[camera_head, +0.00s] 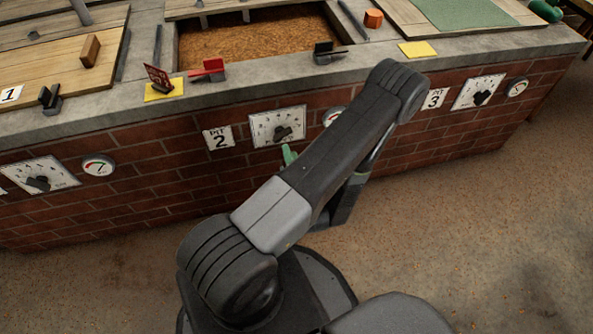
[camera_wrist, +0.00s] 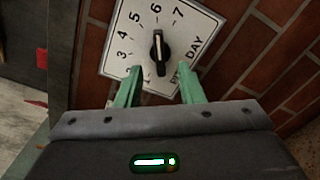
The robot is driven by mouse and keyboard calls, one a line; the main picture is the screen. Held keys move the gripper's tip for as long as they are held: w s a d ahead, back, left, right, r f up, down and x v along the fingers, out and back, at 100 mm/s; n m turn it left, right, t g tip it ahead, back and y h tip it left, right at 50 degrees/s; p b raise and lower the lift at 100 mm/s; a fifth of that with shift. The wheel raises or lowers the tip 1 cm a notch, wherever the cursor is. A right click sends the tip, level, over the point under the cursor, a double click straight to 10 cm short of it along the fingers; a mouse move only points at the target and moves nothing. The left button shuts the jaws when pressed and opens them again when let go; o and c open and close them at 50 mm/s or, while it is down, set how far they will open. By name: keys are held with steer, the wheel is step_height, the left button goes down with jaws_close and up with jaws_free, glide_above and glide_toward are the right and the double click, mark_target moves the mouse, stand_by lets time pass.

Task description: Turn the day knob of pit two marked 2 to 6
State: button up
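The day dial of pit two (camera_head: 264,122) is a white panel on the brick wall beside the label marked 2 (camera_head: 218,138). Its black knob (camera_head: 283,132) also shows in the wrist view (camera_wrist: 157,50), with its pale pointer line aimed up, about toward the 6. My gripper (camera_wrist: 161,70) is open in the wrist view, with its green fingers apart, just below the knob and one toward each side. It does not grip the knob. In the head view one green fingertip (camera_head: 289,154) shows just below the dial; my arm hides the rest.
A round gauge (camera_head: 332,116) sits right of the dial, partly behind my arm. The pit 3 dial (camera_head: 478,92) is farther right and another dial (camera_head: 40,176) is at the left. The concrete ledge (camera_head: 225,95) above bears a red clip (camera_head: 208,70). Open floor lies in front.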

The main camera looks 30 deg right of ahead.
mark_target(284, 136)
steer(key=v, duration=0.6)
steer(key=shift+s+a+p, duration=0.2)
steer(key=shift+s+p, duration=0.15)
steer(key=b+x, duration=0.1)
steer(key=x, duration=1.3)
steer(key=shift+s+d+b, duration=0.1)
steer(key=shift+b, duration=0.25)
steer(key=shift+s, duration=0.1)
steer(key=p+v, duration=0.2)
steer(key=v, duration=1.2)
steer(key=b+x, duration=0.2)
steer(key=x, duration=1.1)
steer(key=shift+w, duration=0.65)
steer(key=shift+r+n, duration=0.1)
steer(key=shift+n, duration=1.3)
steer(key=shift+r+n, duration=0.15)
steer(key=shift+n, duration=1.25)
